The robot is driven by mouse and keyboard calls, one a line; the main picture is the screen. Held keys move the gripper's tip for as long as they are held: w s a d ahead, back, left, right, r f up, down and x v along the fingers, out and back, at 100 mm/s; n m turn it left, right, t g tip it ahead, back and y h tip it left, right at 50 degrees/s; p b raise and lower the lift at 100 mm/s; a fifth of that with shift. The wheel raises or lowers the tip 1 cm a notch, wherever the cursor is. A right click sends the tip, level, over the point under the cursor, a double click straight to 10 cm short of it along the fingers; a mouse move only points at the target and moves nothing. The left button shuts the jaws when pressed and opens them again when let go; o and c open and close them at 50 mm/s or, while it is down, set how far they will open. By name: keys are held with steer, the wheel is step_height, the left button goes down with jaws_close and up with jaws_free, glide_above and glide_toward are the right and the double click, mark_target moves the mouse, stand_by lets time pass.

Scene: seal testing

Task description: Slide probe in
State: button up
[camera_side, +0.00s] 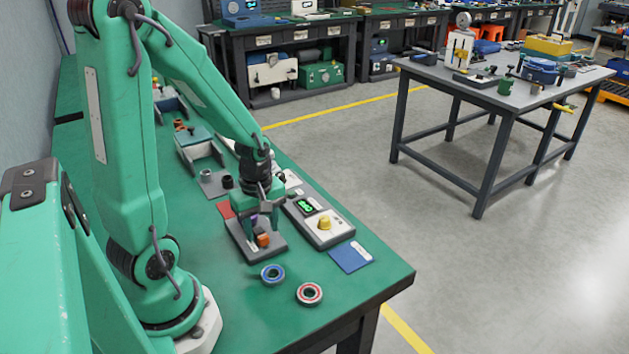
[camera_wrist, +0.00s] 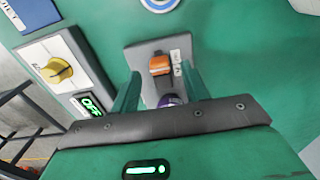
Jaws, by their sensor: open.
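My gripper (camera_side: 262,217) is open and points down over a grey base plate (camera_side: 247,250) near the bench's front. In the wrist view its two green fingers (camera_wrist: 160,76) stand apart. A purple round part (camera_wrist: 170,100) lies between them, partly hidden by the gripper body; purple also shows beside the fingers in the side view (camera_side: 254,220). An orange block (camera_wrist: 160,65) with a dark slot stands on the plate (camera_wrist: 136,56) just beyond the purple part; it also shows in the side view (camera_side: 263,240). I cannot tell which part is the probe.
Right of the plate is a tester (camera_side: 326,234) with a yellow knob (camera_side: 325,222) and a green "OFF" display (camera_side: 305,205). A blue card (camera_side: 351,256), a blue ring (camera_side: 272,283) and a red ring (camera_side: 299,295) lie in front. The bench's front corner is clear.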

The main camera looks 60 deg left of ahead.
mark_target(261, 236)
steer(key=shift+f, duration=1.2)
